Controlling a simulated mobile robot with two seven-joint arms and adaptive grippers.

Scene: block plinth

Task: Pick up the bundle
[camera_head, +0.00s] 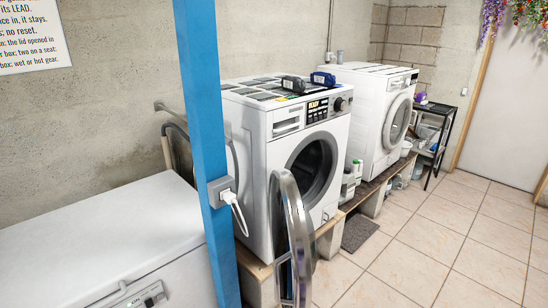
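I cannot pick out the bundle for certain. A small black item (293,84) and a small blue item (323,79) sit side by side on top of the front-loading washer (268,135), near its back right; their exact form is too small to tell. The washer's round door (292,245) hangs wide open toward the front. Its drum opening (312,167) is dark, and I cannot make out anything inside. Neither of my grippers shows in this view.
A blue post (206,130) with a plugged-in socket (222,191) stands before the washer's left side. A white chest (90,245) fills the lower left. A second white machine (375,115) stands on the plinth behind. Tiled floor (430,245) is clear at right.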

